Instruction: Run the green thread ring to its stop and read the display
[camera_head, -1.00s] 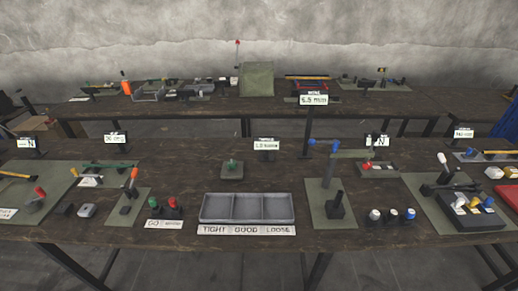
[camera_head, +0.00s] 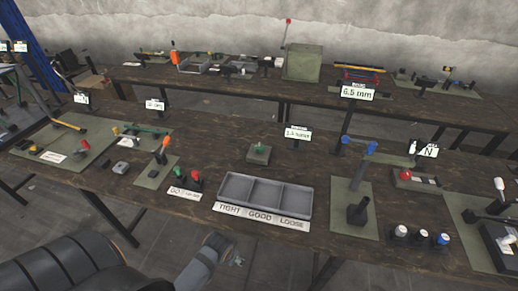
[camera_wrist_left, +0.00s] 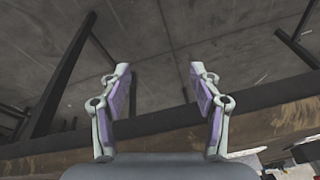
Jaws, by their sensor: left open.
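A small green piece (camera_head: 259,148) sits on a square grey-green block (camera_head: 258,156) on the front bench, with a display (camera_head: 298,133) on a post behind it to the right. Another green-topped piece (camera_head: 181,171) stands beside a red-topped one (camera_head: 195,177), behind a strip reading GO. I cannot tell which green piece is the thread ring. My left gripper (camera_head: 230,254) is low in front of the bench, apart from these pieces. In the left wrist view, the gripper (camera_wrist_left: 158,75) is open and empty, facing the bench edge and floor. My right gripper is out of view.
A grey tray (camera_head: 264,208) with three compartments, labelled TIGHT, GOOD, LOOSE, stands near the front edge. A dark fixture (camera_head: 358,212) on a green mat is to its right. A 6.5 mm display (camera_head: 357,92) stands at the rear bench.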

